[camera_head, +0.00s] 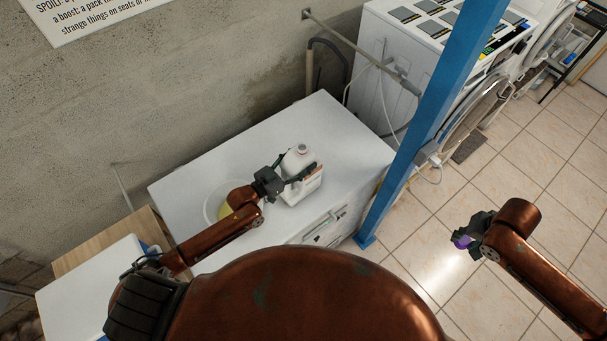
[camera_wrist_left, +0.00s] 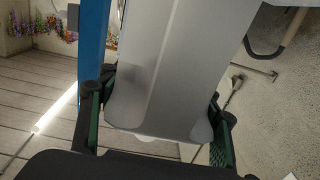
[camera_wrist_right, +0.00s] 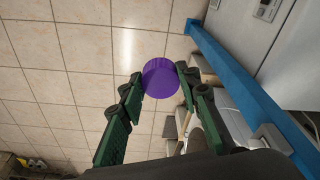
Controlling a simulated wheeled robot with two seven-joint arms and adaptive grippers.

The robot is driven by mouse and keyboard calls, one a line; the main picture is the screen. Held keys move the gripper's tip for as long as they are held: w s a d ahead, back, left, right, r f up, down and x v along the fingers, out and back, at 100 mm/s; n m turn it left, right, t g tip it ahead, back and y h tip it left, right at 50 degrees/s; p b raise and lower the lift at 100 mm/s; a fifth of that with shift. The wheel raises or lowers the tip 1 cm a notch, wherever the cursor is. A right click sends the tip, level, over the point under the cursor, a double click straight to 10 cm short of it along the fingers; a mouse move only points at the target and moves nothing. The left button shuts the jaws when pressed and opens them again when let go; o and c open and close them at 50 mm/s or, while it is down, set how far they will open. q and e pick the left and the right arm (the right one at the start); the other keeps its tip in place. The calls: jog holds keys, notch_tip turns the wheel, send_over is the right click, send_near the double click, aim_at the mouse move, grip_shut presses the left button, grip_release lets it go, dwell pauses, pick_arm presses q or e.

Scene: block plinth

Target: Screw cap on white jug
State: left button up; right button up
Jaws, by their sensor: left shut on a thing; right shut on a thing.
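The white jug (camera_head: 300,165) stands upright on the white counter. Its neck on top shows no cap. My left gripper (camera_head: 284,181) is shut on the jug from its left side; in the left wrist view the jug (camera_wrist_left: 165,65) fills the space between the fingers (camera_wrist_left: 155,125). My right gripper (camera_head: 466,238) is out over the tiled floor, far to the right of the jug. It is shut on the purple cap (camera_head: 462,242). In the right wrist view the cap (camera_wrist_right: 161,78) sits at the fingertips (camera_wrist_right: 157,82).
A pale bowl (camera_head: 210,207) with yellowish contents stands left of the jug, partly behind my left arm. A blue post (camera_head: 430,115) rises between the counter (camera_head: 345,125) and the open floor (camera_head: 440,205). White machines (camera_head: 385,75) stand behind it.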

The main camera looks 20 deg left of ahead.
pick_arm(q)
grip_shut()
dwell(0.5)
jog(key=shift+r, duration=0.2)
jog(key=shift+r, duration=0.9)
pick_arm(e)
jog(key=shift+r, duration=0.1)
pick_arm(q)
jog(key=s+r, duration=0.1)
jog(key=r, duration=0.1)
jog(key=s+r, duration=0.4)
jog(key=r, duration=0.1)
jog(key=shift+d, duration=0.3)
jog(key=s+d+r+b, duration=0.1)
jog(key=s+r, duration=0.3)
jog(key=s, duration=0.5)
pick_arm(e)
jog(key=shift+f, duration=0.6)
